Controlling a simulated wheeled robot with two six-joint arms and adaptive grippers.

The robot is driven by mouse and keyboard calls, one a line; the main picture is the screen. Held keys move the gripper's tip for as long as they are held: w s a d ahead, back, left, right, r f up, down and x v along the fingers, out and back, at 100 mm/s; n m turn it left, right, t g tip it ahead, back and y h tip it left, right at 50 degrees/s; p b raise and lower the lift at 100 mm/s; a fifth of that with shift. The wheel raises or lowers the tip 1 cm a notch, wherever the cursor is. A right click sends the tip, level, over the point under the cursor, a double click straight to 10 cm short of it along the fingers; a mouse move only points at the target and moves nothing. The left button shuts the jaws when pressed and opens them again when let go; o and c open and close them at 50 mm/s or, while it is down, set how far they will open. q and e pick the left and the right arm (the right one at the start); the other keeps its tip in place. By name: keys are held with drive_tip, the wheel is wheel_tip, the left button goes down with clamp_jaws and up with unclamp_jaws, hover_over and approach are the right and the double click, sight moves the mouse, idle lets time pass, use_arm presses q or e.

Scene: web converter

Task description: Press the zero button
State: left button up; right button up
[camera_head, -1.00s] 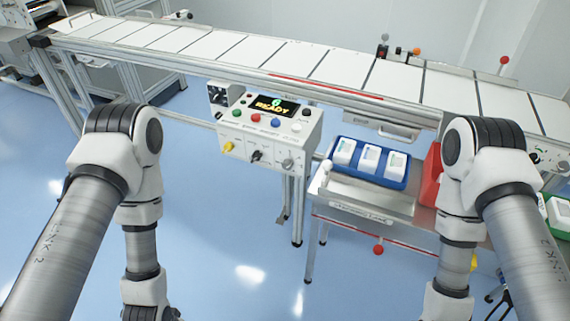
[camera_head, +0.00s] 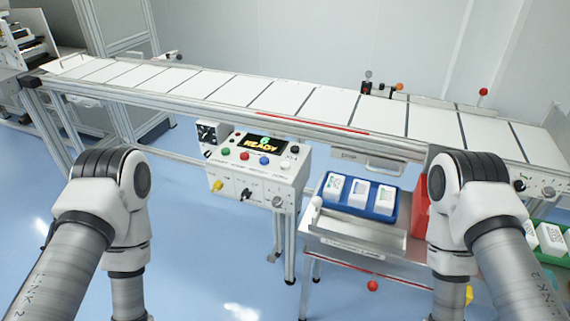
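A white control box (camera_head: 260,177) stands on metal legs in front of the conveyor, left of the picture's middle. Its dark display (camera_head: 262,144) reads READY in yellow, with a small green character above. Below the display sit a green button (camera_head: 225,151), a red button (camera_head: 244,156), a blue button (camera_head: 264,160) and a white button (camera_head: 284,163). A black button (camera_head: 294,149) is right of the display. The labels are too small to tell which button is zero. Both my arms reach down past the bottom edge; neither gripper is in view, and nothing of mine touches the box.
A long conveyor (camera_head: 270,97) with white panels runs across behind the box. To the right, a metal table (camera_head: 350,229) carries a blue tray (camera_head: 356,208) with white devices. A red bin (camera_head: 421,208) is beside it. Open blue floor lies in front of the box.

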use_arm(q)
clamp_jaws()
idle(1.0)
